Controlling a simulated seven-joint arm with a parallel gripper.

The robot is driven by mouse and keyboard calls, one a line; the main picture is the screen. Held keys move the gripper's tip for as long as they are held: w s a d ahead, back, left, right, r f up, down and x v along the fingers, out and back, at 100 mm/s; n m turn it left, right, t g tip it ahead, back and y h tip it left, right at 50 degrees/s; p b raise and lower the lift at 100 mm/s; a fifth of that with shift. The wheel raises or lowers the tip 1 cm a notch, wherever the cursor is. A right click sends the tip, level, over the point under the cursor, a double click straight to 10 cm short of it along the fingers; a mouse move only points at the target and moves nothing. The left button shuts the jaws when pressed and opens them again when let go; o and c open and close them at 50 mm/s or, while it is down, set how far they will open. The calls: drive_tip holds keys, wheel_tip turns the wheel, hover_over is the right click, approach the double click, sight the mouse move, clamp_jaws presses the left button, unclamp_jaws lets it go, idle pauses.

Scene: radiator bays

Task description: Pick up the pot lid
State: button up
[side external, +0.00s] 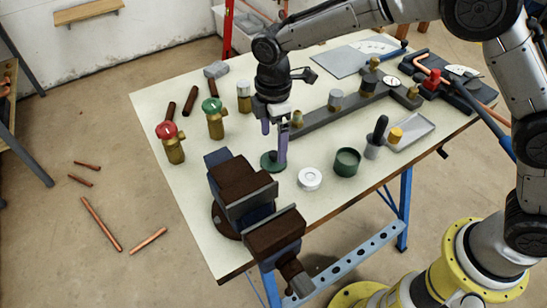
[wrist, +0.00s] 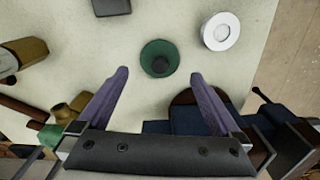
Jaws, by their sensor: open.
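The pot lid is a small green disc with a dark knob on top. The wrist view shows the same open fingers (wrist: 160,74). Whether a fingertip touches the bench or the lid's rim I cannot tell. A green pot (side external: 347,167) stands to the right.
A vise (side external: 250,200) stands close in front of the lid. A white roll (side external: 310,179) lies to its right. Brass valves with a red (side external: 172,145) and a green handle (side external: 214,119) stand left. A dark rail (side external: 340,113) with fittings lies behind. Bare bench surrounds the lid.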

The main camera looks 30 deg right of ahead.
sight(274, 152)
drive_tip(key=shift+d+f, duration=0.1)
drive_tip(key=shift+f, duration=2.6)
drive_tip(key=c, duration=1.2)
drive_tip(key=shift+o, duration=0.2)
drive_tip(key=shift+r, duration=0.15)
